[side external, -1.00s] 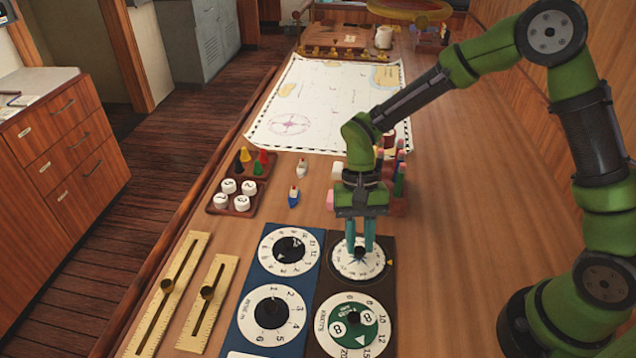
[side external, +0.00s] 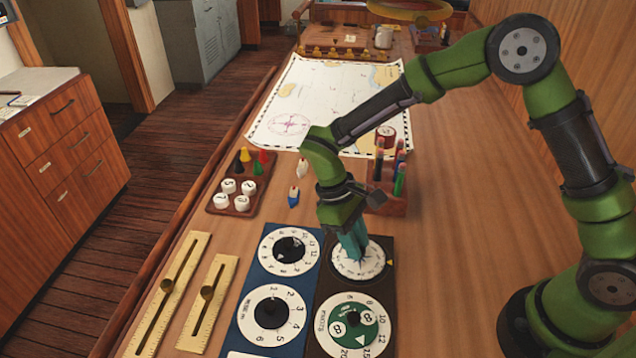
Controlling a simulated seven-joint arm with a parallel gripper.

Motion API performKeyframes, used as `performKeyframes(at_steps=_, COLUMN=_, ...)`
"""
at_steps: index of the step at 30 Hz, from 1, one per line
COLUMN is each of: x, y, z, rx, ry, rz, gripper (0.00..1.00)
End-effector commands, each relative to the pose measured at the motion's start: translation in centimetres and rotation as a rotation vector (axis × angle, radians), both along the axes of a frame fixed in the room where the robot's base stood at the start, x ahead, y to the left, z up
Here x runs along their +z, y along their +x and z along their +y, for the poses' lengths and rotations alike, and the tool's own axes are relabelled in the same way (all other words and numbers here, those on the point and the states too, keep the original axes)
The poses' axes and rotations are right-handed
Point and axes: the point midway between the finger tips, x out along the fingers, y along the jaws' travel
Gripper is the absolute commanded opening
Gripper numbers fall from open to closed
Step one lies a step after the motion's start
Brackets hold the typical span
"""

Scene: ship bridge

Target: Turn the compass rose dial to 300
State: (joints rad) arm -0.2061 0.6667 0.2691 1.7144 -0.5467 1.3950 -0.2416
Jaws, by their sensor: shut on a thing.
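The compass rose dial (side external: 361,269) is a white disc with a blue star on a dark panel (side external: 385,285), at the panel's far end. A small yellow pointer mark (side external: 390,262) sits at the dial's right edge. My gripper (side external: 359,254) is over the middle of the dial, tilted and twisted, with its teal fingers shut on the dial's knob. The fingers hide the knob and part of the star. The dial's markings are too small to read.
A green-centred dial (side external: 354,326) is nearer on the same panel. A blue panel with two dials (side external: 270,312) lies to the left, then brass slide rulers (side external: 170,290). A pen rack (side external: 388,198), a tray of pegs and counters (side external: 240,190) and a chart (side external: 320,105) lie beyond.

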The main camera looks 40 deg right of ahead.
Motion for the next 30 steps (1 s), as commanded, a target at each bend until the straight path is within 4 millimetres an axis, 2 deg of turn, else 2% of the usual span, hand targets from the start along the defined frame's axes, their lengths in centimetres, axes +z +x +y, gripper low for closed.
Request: performKeyframes(at_steps=30, x=0.05, y=-0.75, z=0.68, rx=0.969, ry=-0.001, rz=-0.002, gripper=0.00)
